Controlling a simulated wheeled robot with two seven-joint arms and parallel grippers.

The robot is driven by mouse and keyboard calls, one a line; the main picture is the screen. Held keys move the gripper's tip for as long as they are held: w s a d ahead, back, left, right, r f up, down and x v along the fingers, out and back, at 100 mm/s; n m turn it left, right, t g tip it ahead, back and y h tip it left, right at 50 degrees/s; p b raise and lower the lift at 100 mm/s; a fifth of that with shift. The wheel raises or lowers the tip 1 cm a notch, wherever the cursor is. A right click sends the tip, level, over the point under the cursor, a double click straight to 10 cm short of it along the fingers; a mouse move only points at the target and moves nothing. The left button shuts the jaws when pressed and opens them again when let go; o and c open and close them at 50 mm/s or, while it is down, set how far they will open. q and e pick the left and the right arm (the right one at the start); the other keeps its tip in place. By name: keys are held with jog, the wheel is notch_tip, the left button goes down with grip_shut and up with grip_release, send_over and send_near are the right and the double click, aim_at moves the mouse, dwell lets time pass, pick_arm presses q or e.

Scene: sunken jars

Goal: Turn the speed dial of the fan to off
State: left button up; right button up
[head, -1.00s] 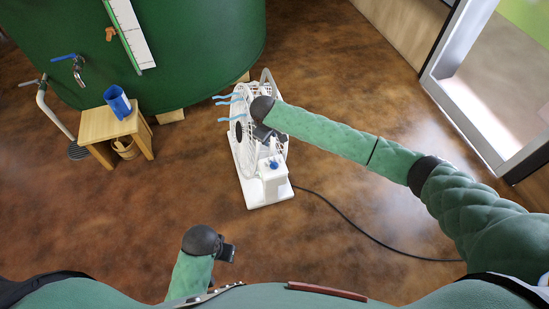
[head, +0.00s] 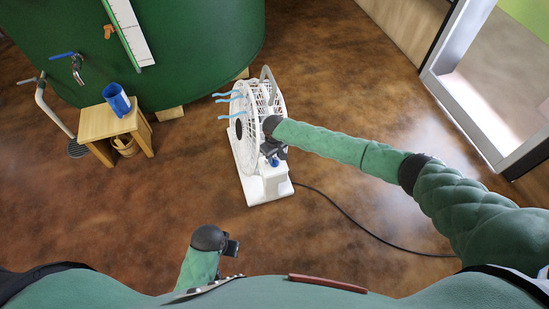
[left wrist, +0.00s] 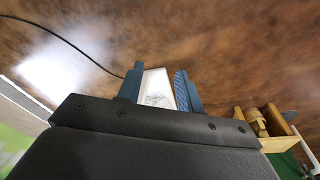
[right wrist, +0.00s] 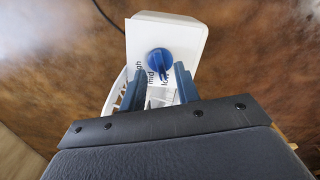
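The white fan (head: 247,118) stands on the floor on a white base (head: 268,190), with light blue streamers at its front. Its blue speed dial (right wrist: 159,62) is on the white control box; parts of the printed words, such as "low", show beside it. My right gripper (right wrist: 160,72) is open over the control box, with the dial just beyond and between its fingertips; I cannot tell whether they touch. In the head view my right gripper (head: 273,155) partly hides the dial (head: 275,162). My left gripper (left wrist: 158,75) is open and empty, well in front of the fan.
A black cord (head: 350,217) runs from the base across the floor to the right. A wooden stool (head: 110,123) with a blue cup (head: 117,100) stands at the left, by a large green tank (head: 190,45). The floor between the fan and me is clear.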

aim_at(274, 162)
notch_tip(274, 162, down, 2)
jog(key=shift+f, duration=0.1)
pick_arm(q)
jog(key=shift+f, duration=0.85)
pick_arm(e)
grip_shut()
pick_arm(q)
jog(key=shift+w+r, duration=0.1)
jog(key=shift+r, duration=0.05)
